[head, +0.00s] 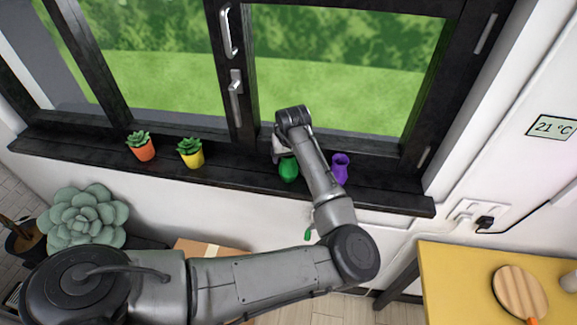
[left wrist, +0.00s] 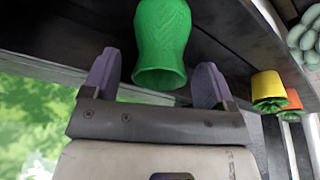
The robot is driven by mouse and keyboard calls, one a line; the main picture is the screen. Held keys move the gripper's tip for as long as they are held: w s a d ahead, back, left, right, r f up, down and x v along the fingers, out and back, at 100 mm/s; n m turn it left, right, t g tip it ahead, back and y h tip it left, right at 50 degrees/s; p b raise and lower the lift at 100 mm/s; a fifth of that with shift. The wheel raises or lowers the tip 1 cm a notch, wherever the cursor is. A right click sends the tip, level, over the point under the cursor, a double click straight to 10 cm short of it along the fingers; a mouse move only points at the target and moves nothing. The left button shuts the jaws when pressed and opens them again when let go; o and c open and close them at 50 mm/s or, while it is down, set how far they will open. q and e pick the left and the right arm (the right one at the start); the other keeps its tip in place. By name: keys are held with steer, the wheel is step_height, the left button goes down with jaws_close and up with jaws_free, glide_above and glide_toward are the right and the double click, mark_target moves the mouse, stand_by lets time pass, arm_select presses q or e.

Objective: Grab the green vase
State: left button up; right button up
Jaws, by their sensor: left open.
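The green vase (head: 288,169) stands on the black window sill (head: 230,172), partly covered by my left arm in the head view. My left gripper (head: 281,150) is at the vase, its fingers mostly hidden there by the arm. In the left wrist view, my left gripper (left wrist: 157,76) is open, with one purple-grey finger on each side of the vase's (left wrist: 162,40) rim end. The picture there is turned, so the vase appears upside down. The fingers look apart from the vase, not closed on it. My right gripper is out of view.
A purple vase (head: 340,168) stands close to the right of the green one, beside my arm. Succulents in an orange pot (head: 145,151) and a yellow pot (head: 191,157) stand left. The window frame (head: 240,110) rises behind. A yellow table (head: 455,280) is lower right.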

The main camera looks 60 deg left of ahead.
arm_select(q)
steer(key=shift+x, duration=0.85)
steer(key=shift+c, duration=0.4)
steer(key=c, duration=1.1)
steer(key=shift+r, duration=0.1)
steer(key=shift+c, duration=0.2)
